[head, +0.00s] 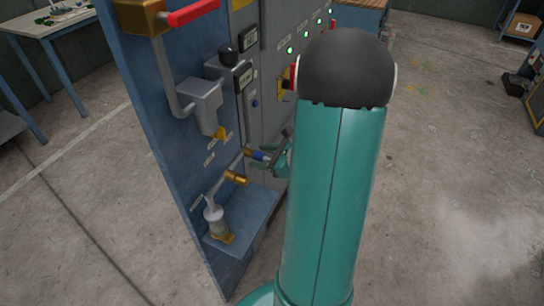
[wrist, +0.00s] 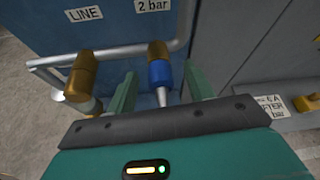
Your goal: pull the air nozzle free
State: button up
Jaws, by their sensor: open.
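The air nozzle has a blue body, a brass collar and a tapered grey tip. In the wrist view the nozzle (wrist: 159,74) sits at the pipe end under the "2 bar" label, its tip pointing towards my palm. In the head view its blue part (head: 258,155) shows on the side of the blue panel. My gripper (wrist: 160,72) is open, with one green finger on each side of the nozzle. I see gaps between the fingers and the nozzle. In the head view my arm hides much of the gripper (head: 277,155).
A grey pipe (wrist: 115,52) runs beside the nozzle to a brass fitting (wrist: 82,76) on the left. In the head view a clear-bowled unit (head: 214,218) stands on a small shelf below. A red-handled valve (head: 191,13) and a grey box (head: 200,103) are above.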

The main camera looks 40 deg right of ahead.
jog(key=c, duration=1.1)
jog(key=o, duration=0.3)
jog(key=shift+c, duration=1.3)
jog(key=shift+d, duration=0.1)
jog(key=shift+s+d, duration=0.2)
jog(key=shift+s, duration=0.4)
jog(key=shift+s+d, duration=0.15)
jog(key=shift+s, duration=0.4)
jog(key=shift+s+d, duration=0.1)
jog(key=shift+s, duration=0.25)
jog(key=shift+s+d, duration=0.3)
jog(key=shift+s, duration=0.45)
jog(key=shift+s+d, duration=0.25)
jog(key=shift+s, duration=0.55)
jog(key=shift+s+d, duration=0.3)
jog(key=shift+s, duration=0.45)
